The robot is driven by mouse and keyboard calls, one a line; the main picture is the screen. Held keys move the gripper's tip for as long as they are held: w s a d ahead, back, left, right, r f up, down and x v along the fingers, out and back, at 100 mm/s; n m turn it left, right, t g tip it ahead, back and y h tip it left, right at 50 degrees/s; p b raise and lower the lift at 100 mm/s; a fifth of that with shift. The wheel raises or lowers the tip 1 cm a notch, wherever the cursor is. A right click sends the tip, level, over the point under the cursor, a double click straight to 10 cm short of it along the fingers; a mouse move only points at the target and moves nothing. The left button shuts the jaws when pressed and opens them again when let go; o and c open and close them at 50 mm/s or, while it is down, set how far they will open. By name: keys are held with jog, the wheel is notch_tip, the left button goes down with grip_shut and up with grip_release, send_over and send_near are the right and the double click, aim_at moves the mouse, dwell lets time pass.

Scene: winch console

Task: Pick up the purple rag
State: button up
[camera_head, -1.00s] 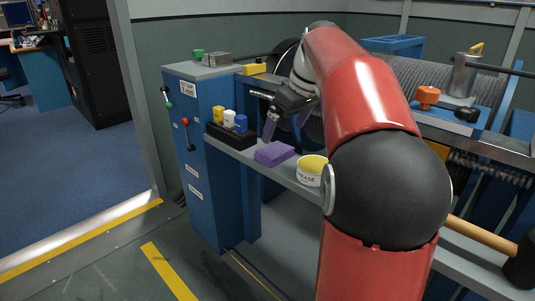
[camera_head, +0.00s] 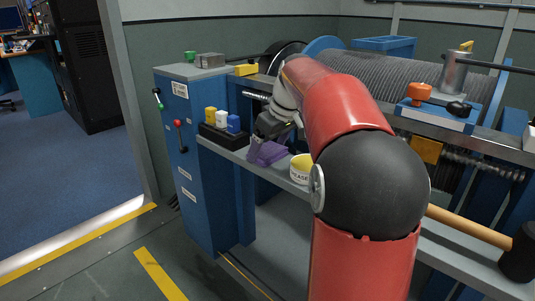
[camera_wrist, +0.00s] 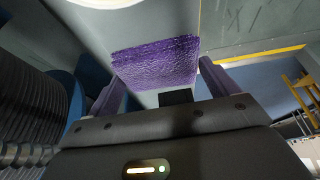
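The purple rag (camera_head: 268,154) lies folded on the grey shelf, between a black block holder and the grease tub. In the wrist view the rag (camera_wrist: 155,62) shows as a flat, textured purple square. My gripper (camera_head: 262,141) is low over the rag in the head view, pointing down. In the wrist view its two fingers (camera_wrist: 161,72) are wide apart, one toward each side of the rag. The gripper is open. Whether the fingertips touch the rag or shelf cannot be told. Part of the rag is hidden behind the fingers in the head view.
The grease tub (camera_head: 302,170) stands close to the right of the rag. The black holder (camera_head: 225,137) with yellow, white and blue pieces is close on the left. A blue cabinet (camera_head: 200,200) with levers stands at the left. A wooden-handled hammer (camera_head: 470,228) lies right.

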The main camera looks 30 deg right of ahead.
aim_at(269, 149)
jog(key=c, duration=0.4)
jog(key=shift+o, duration=0.2)
jog(key=shift+r, duration=0.1)
notch_tip(269, 149, up, 20)
jog(key=p, duration=0.6)
jog(key=shift+p, duration=0.35)
